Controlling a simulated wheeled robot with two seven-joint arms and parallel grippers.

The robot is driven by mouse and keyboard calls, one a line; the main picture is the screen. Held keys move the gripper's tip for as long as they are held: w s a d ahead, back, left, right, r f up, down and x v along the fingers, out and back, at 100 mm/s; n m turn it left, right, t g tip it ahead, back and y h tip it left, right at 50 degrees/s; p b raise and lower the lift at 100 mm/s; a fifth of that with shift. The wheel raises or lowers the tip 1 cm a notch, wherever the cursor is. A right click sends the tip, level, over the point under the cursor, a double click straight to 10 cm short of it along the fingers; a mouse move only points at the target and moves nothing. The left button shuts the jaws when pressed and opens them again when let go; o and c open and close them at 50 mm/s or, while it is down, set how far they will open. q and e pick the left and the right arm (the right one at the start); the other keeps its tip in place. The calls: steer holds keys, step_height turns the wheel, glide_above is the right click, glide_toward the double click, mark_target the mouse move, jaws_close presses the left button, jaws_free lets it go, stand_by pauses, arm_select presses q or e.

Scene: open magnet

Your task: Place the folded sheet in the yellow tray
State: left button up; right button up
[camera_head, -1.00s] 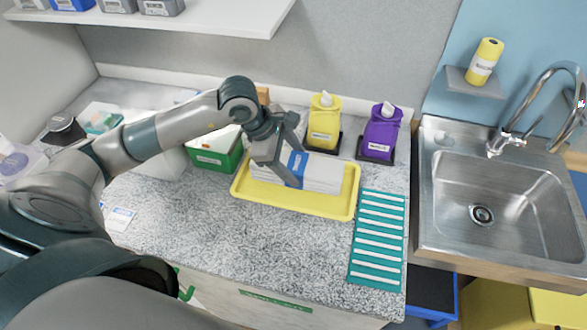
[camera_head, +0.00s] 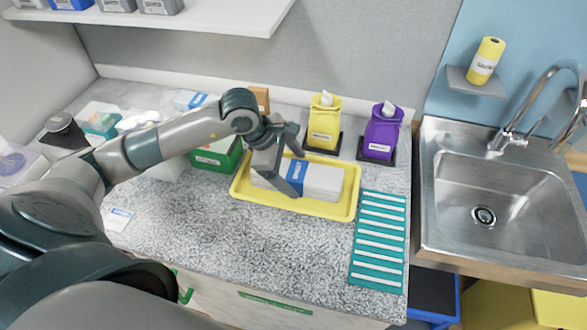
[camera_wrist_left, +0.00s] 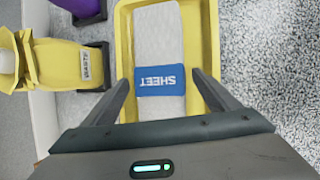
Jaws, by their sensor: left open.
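The yellow tray (camera_head: 308,205) lies on the speckled counter. The folded sheet (camera_head: 324,181) is white with a blue band and lies inside the tray. In the left wrist view the sheet (camera_wrist_left: 158,40) shows its blue "SHEET" label, with the tray (camera_wrist_left: 208,50) around it. My left gripper (camera_head: 293,165) is over the left part of the sheet. In the left wrist view its open fingers (camera_wrist_left: 160,82) stand on either side of the sheet, with gaps to it. My right gripper is not in view.
A yellow bottle (camera_head: 324,122) and a purple bottle (camera_head: 381,131) stand behind the tray. A green box (camera_head: 217,157) is to its left, and a teal striped mat (camera_head: 378,240) to its right. The sink (camera_head: 490,195) is farther right. The front counter is mostly clear.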

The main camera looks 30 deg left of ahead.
arm_select(q)
steer(key=shift+r, duration=0.15)
steer(key=shift+a+r, duration=0.2)
steer(key=shift+r, duration=0.05)
steer(key=b+v, duration=0.3)
steer(key=v, duration=0.8)
steer(key=shift+s, duration=0.25)
steer(key=shift+r, duration=0.2)
